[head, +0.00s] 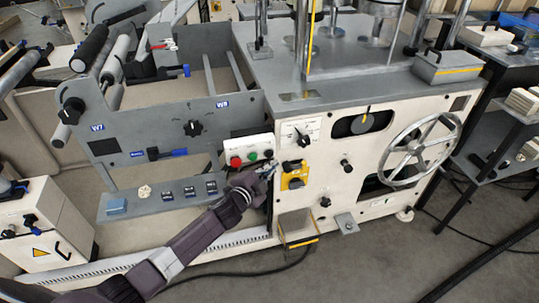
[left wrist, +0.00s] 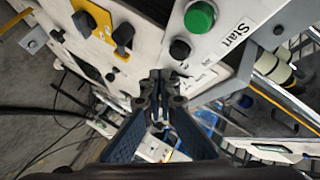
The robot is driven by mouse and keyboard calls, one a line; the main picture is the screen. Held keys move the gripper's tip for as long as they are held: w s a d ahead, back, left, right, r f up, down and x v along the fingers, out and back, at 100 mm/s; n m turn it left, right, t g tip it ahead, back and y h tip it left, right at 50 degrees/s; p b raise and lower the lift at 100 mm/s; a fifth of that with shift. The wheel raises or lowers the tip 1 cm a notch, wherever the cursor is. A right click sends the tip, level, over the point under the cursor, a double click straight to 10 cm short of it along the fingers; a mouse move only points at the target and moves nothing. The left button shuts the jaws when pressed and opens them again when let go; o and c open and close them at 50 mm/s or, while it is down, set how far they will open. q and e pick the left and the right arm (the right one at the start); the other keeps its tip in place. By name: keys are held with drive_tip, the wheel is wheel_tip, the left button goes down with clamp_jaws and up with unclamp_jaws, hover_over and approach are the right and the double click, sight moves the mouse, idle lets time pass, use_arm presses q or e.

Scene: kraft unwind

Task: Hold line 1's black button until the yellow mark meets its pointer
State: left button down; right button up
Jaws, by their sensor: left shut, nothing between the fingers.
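A white button box (head: 247,148) on the machine front carries a red button (head: 236,162), a green button (head: 252,156) and a black button (head: 268,154). In the left wrist view the green button (left wrist: 200,18) sits by a "Start" label, with the black button (left wrist: 180,48) below it. My left gripper (head: 268,171) is shut and empty just below the black button. Its fingertips (left wrist: 163,78) point toward that button; I cannot tell whether they touch it. A yellow mark (head: 367,111) shows on a grey disc in a dark window. I cannot make out a pointer there.
A yellow switch plate (head: 293,175) is right of my left gripper. A spoked handwheel (head: 420,150) projects at the right. A grey shelf with small blocks (head: 165,199) stands out at the left, and a small open tray (head: 297,228) lies below.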

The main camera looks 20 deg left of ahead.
use_arm(q)
drive_tip(key=shift+s+d+r+p, duration=0.1)
drive_tip(key=shift+s+d+p, duration=0.1)
drive_tip(key=shift+s+d, duration=0.45)
drive_tip(key=shift+s+d+p, duration=0.15)
drive_tip(key=shift+s+d, duration=0.15)
drive_tip(key=shift+s, duration=0.55)
drive_tip(key=s+a+f+n+g+y, duration=0.1)
drive_tip(key=s+a+f+n+g, duration=0.1)
drive_tip(key=s+f, duration=0.65)
drive_tip(key=s+a+f+n+g, duration=0.1)
drive_tip(key=s+f+n+g, duration=0.3)
drive_tip(key=f, duration=0.8)
drive_tip(key=s+a+f+g+y, duration=0.1)
drive_tip(key=s+a+f, duration=0.1)
drive_tip(key=s+f, duration=0.7)
drive_tip(key=s+f+n+g, duration=0.1)
drive_tip(key=s+f, duration=0.4)
drive_tip(key=s, duration=0.7)
drive_tip(key=s+f+n+g, duration=0.2)
drive_tip(key=s+f, duration=0.4)
drive_tip(key=s, duration=0.6)
drive_tip(key=s+f+n+g, duration=0.2)
drive_tip(key=s+f+g, duration=0.2)
drive_tip(key=s, duration=0.8)
drive_tip(key=shift+s+d+f+y, duration=0.3)
drive_tip(key=shift+d+f, duration=0.1)
drive_tip(key=shift+f, duration=0.45)
